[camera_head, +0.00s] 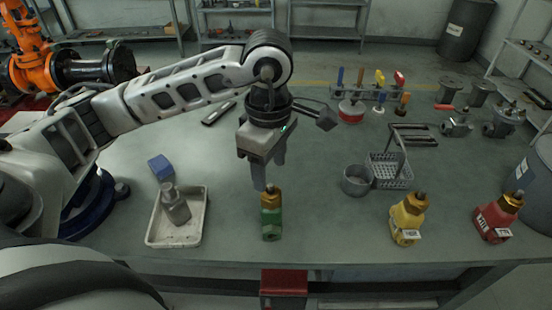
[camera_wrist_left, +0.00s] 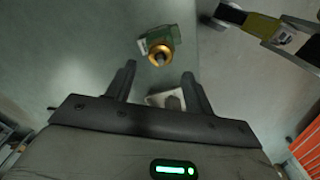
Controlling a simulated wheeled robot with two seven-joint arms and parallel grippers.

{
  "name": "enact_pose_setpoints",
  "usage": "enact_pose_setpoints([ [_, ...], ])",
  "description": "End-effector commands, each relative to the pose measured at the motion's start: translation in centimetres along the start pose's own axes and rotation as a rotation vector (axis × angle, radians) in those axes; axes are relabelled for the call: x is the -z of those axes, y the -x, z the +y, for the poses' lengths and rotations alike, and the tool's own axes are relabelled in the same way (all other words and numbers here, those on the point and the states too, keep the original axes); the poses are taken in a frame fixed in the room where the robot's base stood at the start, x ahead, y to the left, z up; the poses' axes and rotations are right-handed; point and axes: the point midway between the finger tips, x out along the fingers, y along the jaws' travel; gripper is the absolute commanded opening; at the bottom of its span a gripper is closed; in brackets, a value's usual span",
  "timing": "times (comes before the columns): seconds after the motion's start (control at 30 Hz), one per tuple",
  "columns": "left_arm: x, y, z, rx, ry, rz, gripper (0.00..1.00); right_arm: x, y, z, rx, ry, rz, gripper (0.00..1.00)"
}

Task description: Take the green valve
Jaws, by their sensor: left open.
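The green valve (camera_head: 271,217) stands upright near the front edge of the table, with a brass-coloured top. In the left wrist view the valve (camera_wrist_left: 157,42) shows from above, ahead of the fingertips. My left gripper (camera_head: 267,172) points down just above and behind the valve, apart from it. Its two fingers (camera_wrist_left: 158,78) are spread with nothing between them. My right gripper does not show in either view.
A white tray (camera_head: 153,232) with a grey metal part (camera_head: 176,206) stands to the left, a blue block (camera_head: 160,167) behind it. A yellow valve (camera_head: 407,217), red valve (camera_head: 496,216), grey cup (camera_head: 356,181) and basket (camera_head: 391,172) stand to the right. Table around the green valve is clear.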

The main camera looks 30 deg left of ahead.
Motion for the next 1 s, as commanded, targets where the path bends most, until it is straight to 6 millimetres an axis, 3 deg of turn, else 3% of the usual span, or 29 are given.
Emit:
enact_pose_setpoints([
  [0.6,-0.1,-5.8,-0.1,0.002,0.0,-0.006,0.53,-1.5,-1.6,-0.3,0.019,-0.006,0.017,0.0],
  [1.0,-0.1,-6.7,0.0,0.002,0.001,-0.006,0.53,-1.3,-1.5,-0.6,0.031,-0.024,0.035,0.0],
])
